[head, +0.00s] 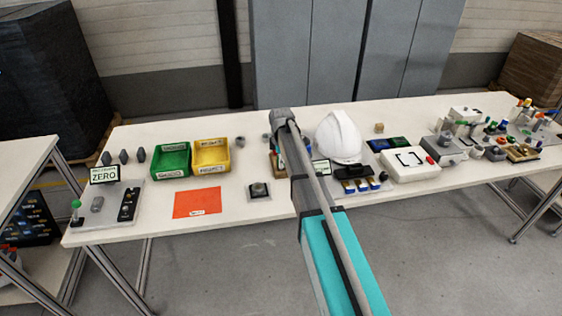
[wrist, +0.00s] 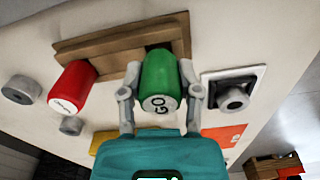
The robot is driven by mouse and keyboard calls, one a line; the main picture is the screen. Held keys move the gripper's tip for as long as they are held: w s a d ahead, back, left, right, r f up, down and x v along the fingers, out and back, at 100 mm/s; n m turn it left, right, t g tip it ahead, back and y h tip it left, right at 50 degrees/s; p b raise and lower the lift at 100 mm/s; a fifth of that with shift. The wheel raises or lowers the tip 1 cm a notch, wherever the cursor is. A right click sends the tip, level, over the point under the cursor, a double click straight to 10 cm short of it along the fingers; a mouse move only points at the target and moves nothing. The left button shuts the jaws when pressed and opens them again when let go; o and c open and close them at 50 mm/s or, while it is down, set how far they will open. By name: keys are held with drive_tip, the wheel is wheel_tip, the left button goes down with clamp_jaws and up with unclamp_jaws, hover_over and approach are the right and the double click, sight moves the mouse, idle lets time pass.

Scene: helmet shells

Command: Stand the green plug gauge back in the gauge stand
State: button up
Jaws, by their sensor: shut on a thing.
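The green plug gauge (wrist: 159,77), marked GO on its near end, is between the fingers of my gripper (wrist: 160,100) in the wrist view. The gripper is shut on its sides. The brown gauge stand (wrist: 112,42) lies behind it, and the gauge overlaps the stand's right part, beside a dark opening. I cannot tell whether the gauge's far end is inside the stand or above it. A red gauge (wrist: 74,86) with a white label is at the stand's left part. In the head view the stand (head: 274,166) is partly hidden by my arm, and the green gauge cannot be made out.
A grey ring on a square base (wrist: 233,96) is right of the stand. Loose grey cylinders (wrist: 20,89) lie to the left. In the head view, a white helmet shell (head: 339,137) stands close right of my arm. Green (head: 171,161) and yellow bins (head: 212,157) are left.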

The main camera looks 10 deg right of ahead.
drive_tip(key=shift+f+b, duration=0.6)
idle(0.7)
idle(0.5)
drive_tip(key=o, duration=1)
drive_tip(key=shift+o, duration=0.2)
drive_tip(key=shift+r, duration=0.25)
